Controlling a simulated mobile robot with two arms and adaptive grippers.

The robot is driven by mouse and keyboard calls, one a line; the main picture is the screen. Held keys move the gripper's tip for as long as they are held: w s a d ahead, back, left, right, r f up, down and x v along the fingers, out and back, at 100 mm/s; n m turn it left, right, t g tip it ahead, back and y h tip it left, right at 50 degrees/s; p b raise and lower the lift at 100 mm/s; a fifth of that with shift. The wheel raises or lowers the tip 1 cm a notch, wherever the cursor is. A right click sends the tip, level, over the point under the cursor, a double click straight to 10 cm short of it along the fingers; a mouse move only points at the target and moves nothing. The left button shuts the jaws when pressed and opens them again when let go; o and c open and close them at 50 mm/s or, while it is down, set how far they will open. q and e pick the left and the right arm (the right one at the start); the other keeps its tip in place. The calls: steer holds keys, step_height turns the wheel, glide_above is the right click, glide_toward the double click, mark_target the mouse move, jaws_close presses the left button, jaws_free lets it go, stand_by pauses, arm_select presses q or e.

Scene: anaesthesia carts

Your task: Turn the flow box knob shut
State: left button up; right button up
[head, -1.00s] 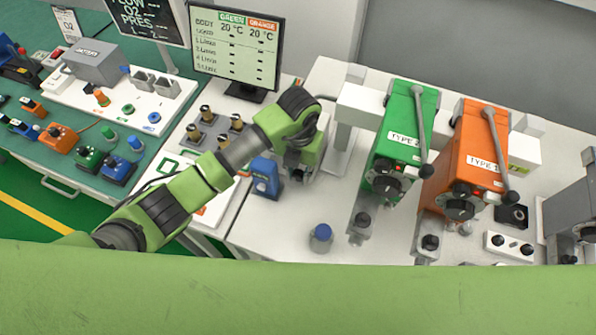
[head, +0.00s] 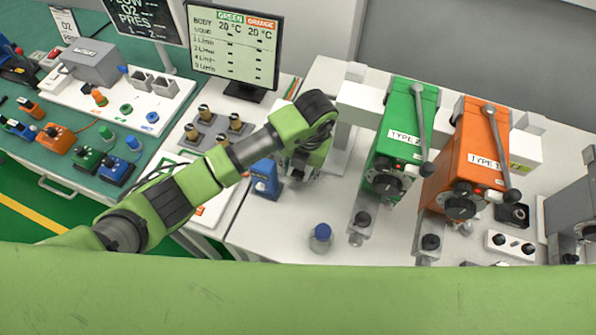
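My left arm reaches in from the left, and its wrist bends down over the white bench between the monitor and the green vaporizer. My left gripper (head: 299,172) points down beside a blue block (head: 265,180). Its fingers are small and partly hidden by the wrist, so I cannot tell whether they are open or shut, or whether they touch anything. I cannot clearly make out the flow box or its knob; the wrist and gripper cover that spot. My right gripper is not in view.
The green vaporizer (head: 402,130) and orange vaporizer (head: 468,160) stand to the right, with levers and dials. A blue-capped bottle (head: 320,238) stands in front. A monitor (head: 235,45) is behind the arm.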

arm_select(q)
step_height(320, 180, up, 12)
steer(key=d, duration=0.1)
steer(key=shift+s+d, duration=0.2)
steer(key=shift+d, duration=0.05)
stand_by(0.4)
